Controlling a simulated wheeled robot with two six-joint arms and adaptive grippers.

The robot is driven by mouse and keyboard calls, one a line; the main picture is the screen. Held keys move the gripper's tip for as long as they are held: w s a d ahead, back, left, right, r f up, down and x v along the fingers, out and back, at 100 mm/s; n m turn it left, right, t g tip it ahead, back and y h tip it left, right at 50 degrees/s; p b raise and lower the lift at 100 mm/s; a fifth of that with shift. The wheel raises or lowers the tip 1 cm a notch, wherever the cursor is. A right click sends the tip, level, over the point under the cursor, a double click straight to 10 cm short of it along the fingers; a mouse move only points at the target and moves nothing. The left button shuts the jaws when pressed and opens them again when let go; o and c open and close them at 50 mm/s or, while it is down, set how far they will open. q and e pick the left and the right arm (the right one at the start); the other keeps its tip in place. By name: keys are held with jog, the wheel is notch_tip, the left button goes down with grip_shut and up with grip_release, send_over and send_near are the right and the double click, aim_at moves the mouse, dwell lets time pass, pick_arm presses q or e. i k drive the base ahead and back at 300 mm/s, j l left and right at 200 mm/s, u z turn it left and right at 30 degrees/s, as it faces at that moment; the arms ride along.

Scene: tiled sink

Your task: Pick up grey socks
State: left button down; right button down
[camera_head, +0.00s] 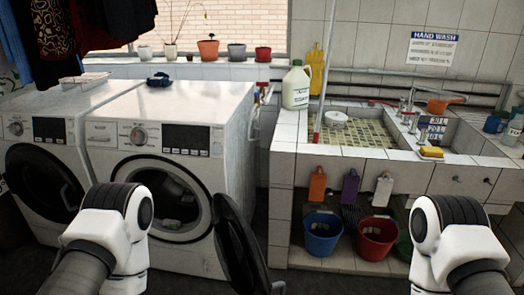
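A small dark blue-grey cloth bundle (160,79) lies on top of the right washing machine (200,104), towards its back. It may be the grey socks, but it is too small to tell. No other socks can be made out. My two arms come in at the lower left and lower right, with only white and black arm links in view. Neither gripper is in view, and both arms are well apart from the bundle.
The right washer's round door (240,245) stands open. A second washer (40,150) is at left, with a tray (84,78) on top. Right is a tiled sink (345,152) with a white jug (297,86). Blue (321,232) and red (376,238) buckets sit underneath. Potted plants line the sill.

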aim_at(167, 223)
jog(key=i+l+u, duration=0.1)
jog(key=u, duration=0.4)
jog(key=l+u, duration=0.1)
jog(key=u, duration=0.4)
jog(key=i+l+u, duration=0.2)
jog(key=l+u, duration=0.2)
jog(key=l, duration=0.7)
jog(key=l+u, duration=0.45)
jog(key=l, duration=0.7)
jog(key=i+l, duration=0.4)
jog(key=l, duration=0.2)
